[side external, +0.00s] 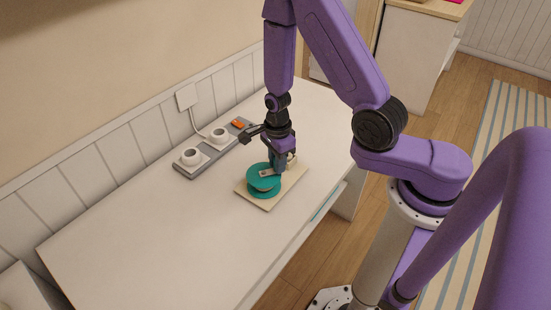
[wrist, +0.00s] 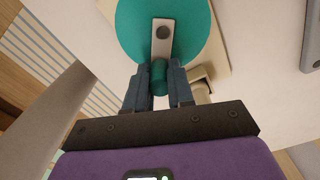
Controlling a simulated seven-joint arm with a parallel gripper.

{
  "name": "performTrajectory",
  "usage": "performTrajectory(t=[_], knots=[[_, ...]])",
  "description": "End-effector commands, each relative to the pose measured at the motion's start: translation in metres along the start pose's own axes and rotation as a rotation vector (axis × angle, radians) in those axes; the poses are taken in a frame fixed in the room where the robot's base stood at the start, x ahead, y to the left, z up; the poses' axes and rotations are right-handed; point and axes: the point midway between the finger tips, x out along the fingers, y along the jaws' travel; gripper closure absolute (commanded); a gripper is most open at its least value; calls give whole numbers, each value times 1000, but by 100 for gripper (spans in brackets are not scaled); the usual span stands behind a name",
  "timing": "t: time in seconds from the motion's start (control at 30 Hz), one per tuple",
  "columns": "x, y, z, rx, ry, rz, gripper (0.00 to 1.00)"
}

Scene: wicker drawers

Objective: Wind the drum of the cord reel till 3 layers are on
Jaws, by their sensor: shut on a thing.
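The cord reel has a teal drum (side external: 264,184) on a pale wooden base (side external: 267,205) that lies on the white table. A light crank arm (wrist: 163,40) with a dark pivot runs across the drum's face. A teal crank knob (wrist: 159,76) stands at its end. In the wrist view my gripper (wrist: 158,85) has one finger on each side of the knob, shut on it. In the side view my gripper (side external: 278,166) reaches down at the drum's right edge. How many layers of cord are on the drum cannot be seen.
A grey power strip (side external: 203,158) with white sockets and an orange switch lies behind the reel by the wall. A cable runs from it to a wall plug (side external: 186,96). A beige post (wrist: 201,86) stands on the base beside my right finger. The table's left part is clear.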

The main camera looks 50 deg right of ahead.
Motion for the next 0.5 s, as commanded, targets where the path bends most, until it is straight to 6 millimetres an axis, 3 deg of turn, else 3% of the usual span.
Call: performTrajectory(t=[0.5], knots=[[0, 15, 8, 420, 0, -2, 100]])
